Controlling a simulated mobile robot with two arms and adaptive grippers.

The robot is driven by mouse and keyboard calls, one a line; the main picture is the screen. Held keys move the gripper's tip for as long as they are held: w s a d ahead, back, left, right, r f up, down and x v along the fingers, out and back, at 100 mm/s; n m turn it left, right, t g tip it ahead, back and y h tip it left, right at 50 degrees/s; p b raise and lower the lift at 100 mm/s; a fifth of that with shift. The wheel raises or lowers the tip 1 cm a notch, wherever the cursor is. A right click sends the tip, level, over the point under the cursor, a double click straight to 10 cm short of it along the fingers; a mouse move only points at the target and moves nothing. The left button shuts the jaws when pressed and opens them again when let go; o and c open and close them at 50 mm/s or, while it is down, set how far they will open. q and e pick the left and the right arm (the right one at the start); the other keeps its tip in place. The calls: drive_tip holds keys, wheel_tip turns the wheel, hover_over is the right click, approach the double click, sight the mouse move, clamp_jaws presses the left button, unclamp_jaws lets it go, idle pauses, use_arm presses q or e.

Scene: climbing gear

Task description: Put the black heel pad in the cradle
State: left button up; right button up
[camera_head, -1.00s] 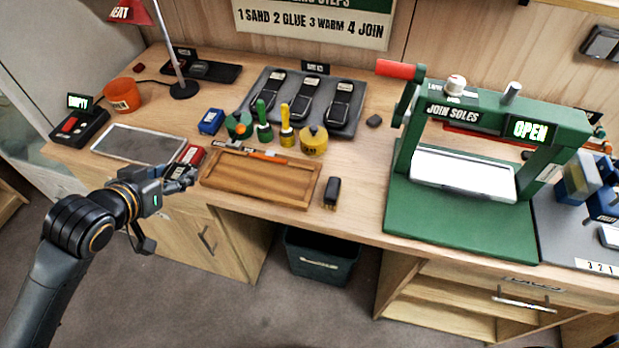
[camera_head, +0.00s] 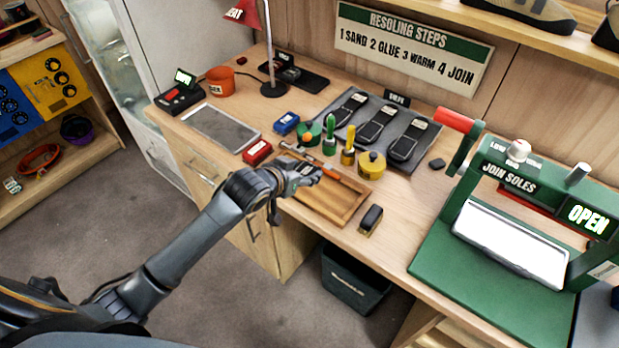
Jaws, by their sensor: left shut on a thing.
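My left gripper (camera_head: 306,174) is shut above the wooden tray (camera_head: 325,208) on the bench. What it holds is mostly hidden by the fingers; I cannot tell whether it is the black heel pad. A small dark pad (camera_head: 437,163) lies on the bench right of the grey mat, apart from the gripper. No part is clearly marked as the cradle. The green press (camera_head: 440,262), marked OPEN, stands at the right with a bare white bed (camera_head: 505,241). My right gripper is not in view.
An orange-handled tool (camera_head: 352,184) lies along the wooden tray. A red box (camera_head: 257,152), a blue box (camera_head: 286,123) and a yellow pot (camera_head: 371,165) stand nearby. The grey mat (camera_head: 425,125) bears black soles. A dark brush-like block (camera_head: 370,219) lies between tray and press.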

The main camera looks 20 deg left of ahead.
sight(309, 189)
use_arm(q)
drive_tip(key=shift+w+d+f, duration=0.25)
drive_tip(key=shift+w+f, duration=0.15)
drive_tip(key=shift+f, duration=0.15)
drive_tip(key=shift+w+d+f, duration=0.2)
drive_tip(key=shift+w+f, duration=0.15)
drive_tip(key=shift+f, duration=0.15)
drive_tip(key=shift+d+f+p, duration=0.1)
drive_tip(key=shift+f+p, duration=0.5)
drive_tip(key=shift+f, duration=1.1)
drive_tip(key=shift+w, duration=0.1)
drive_tip(key=shift+f, duration=0.2)
drive_tip(key=o, duration=1.1)
drive_tip(key=shift+o, duration=0.2)
drive_tip(key=shift+r, duration=0.1)
